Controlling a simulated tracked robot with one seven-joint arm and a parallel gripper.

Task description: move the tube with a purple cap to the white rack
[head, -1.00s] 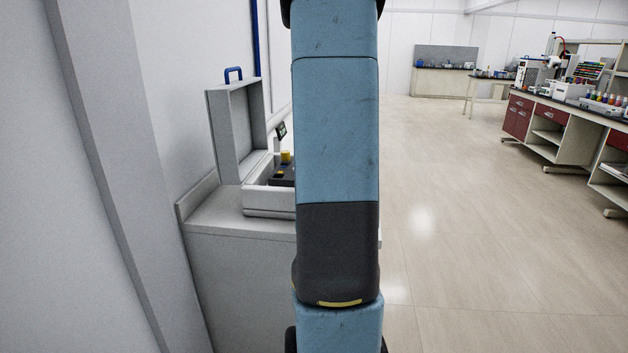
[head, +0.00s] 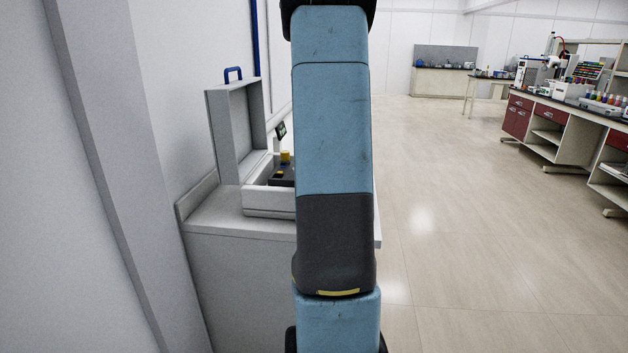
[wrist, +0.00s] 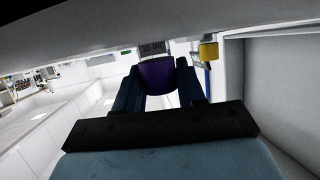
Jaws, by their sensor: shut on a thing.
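The purple cap (wrist: 158,76) of the tube shows in the wrist view, between the two fingers of my gripper (wrist: 157,82). My gripper is shut on it. The tube's body below the cap is hidden. In the head view my arm hides the gripper and the tube. I cannot make out the white rack in either view.
A grey-white box with its lid (head: 236,130) raised stands on a grey counter (head: 240,228) at left, with a yellow-capped item (head: 285,157) inside. The box's inside is partly behind my arm. Benches with lab items (head: 570,95) stand at right. The floor (head: 450,220) between is clear.

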